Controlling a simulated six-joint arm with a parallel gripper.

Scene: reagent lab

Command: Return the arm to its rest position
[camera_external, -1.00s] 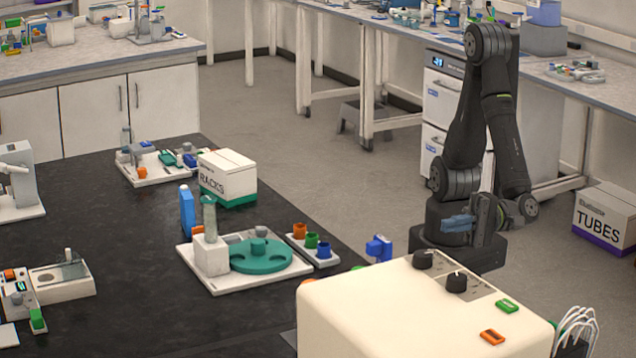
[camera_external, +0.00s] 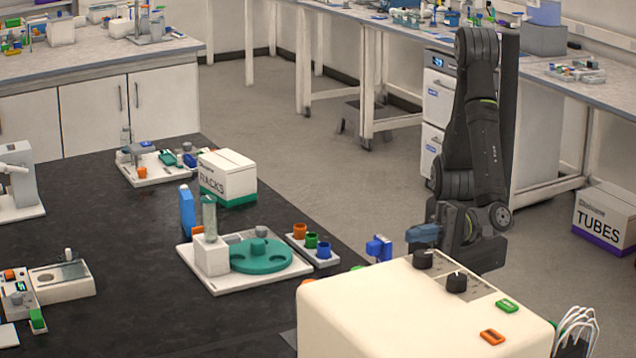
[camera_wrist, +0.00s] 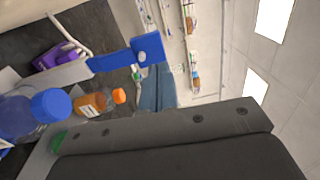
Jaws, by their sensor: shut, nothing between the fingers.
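My arm stands folded at the right of the external view, with its upper links upright. My gripper (camera_external: 420,235) hangs low by the arm's base, just behind the cream box, its blue-grey fingers pointing left. The fingers are shut and empty, and it touches nothing that I can make out. In the wrist view, a dark bar with screws fills the lower part, and a blue bracket-like piece (camera_wrist: 148,49) shows above it.
The cream box (camera_external: 420,310) with knobs stands in front of my arm. A blue piece (camera_external: 378,248) and the teal rotor stand (camera_external: 258,262) are to the left on the black bench. The wrist view shows a blue-capped bottle (camera_wrist: 50,106) and an orange-capped bottle (camera_wrist: 95,104).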

